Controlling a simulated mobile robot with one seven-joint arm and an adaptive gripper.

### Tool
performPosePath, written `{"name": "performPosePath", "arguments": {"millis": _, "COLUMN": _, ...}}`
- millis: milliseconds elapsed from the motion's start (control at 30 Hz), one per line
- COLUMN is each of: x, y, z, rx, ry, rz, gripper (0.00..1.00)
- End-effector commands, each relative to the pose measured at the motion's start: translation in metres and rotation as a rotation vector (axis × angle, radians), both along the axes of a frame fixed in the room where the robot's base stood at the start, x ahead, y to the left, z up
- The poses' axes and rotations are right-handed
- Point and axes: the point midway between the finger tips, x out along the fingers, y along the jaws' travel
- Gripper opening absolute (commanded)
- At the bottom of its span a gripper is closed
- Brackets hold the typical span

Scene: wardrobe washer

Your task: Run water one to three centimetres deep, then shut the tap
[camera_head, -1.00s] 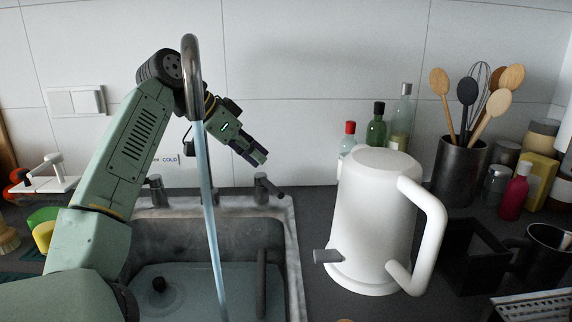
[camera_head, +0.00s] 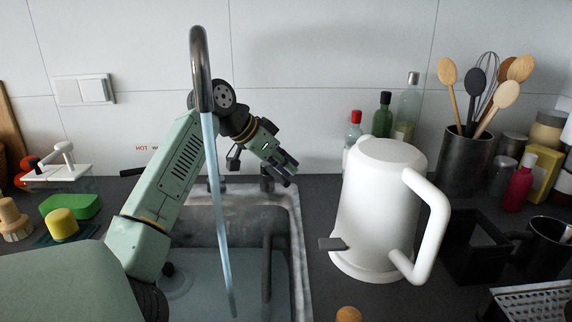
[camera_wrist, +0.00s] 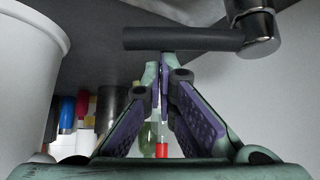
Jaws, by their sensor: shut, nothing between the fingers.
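A metal tap spout (camera_head: 200,60) arches over the sink (camera_head: 297,270), and a stream of water (camera_head: 215,200) runs from it. Water (camera_head: 205,295) covers the basin floor; I cannot tell its depth. A tap handle (camera_head: 266,182) stands at the sink's back right edge, partly hidden by my gripper. In the wrist view its metal hub (camera_wrist: 262,30) and dark lever (camera_wrist: 185,39) lie just beyond my fingertips. My gripper (camera_head: 288,176) is shut and empty, close to the lever; contact is unclear. Another dark lever (camera_head: 140,192) shows left of my arm.
A white kettle (camera_head: 380,205) stands right of the sink, with bottles (camera_head: 382,115) behind it. A utensil pot (camera_head: 465,160) and dark containers (camera_head: 475,245) are farther right. Sponges (camera_head: 70,206) and a brush (camera_head: 12,220) lie left. A dark bar (camera_head: 267,265) stands in the basin.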

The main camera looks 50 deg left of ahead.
Motion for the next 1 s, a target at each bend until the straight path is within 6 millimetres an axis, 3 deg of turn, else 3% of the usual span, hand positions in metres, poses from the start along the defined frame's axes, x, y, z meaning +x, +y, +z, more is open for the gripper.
{"name": "performPosePath", "arguments": {"millis": 667, "x": -0.009, "y": 0.001, "z": 0.002, "rx": -0.001, "ry": 0.0, "rz": -0.111, "gripper": 0.0}}
{"name": "performPosePath", "arguments": {"millis": 1000, "x": -0.024, "y": 0.004, "z": 0.001, "rx": 0.0, "ry": 0.001, "rz": -0.128, "gripper": 0.0}}
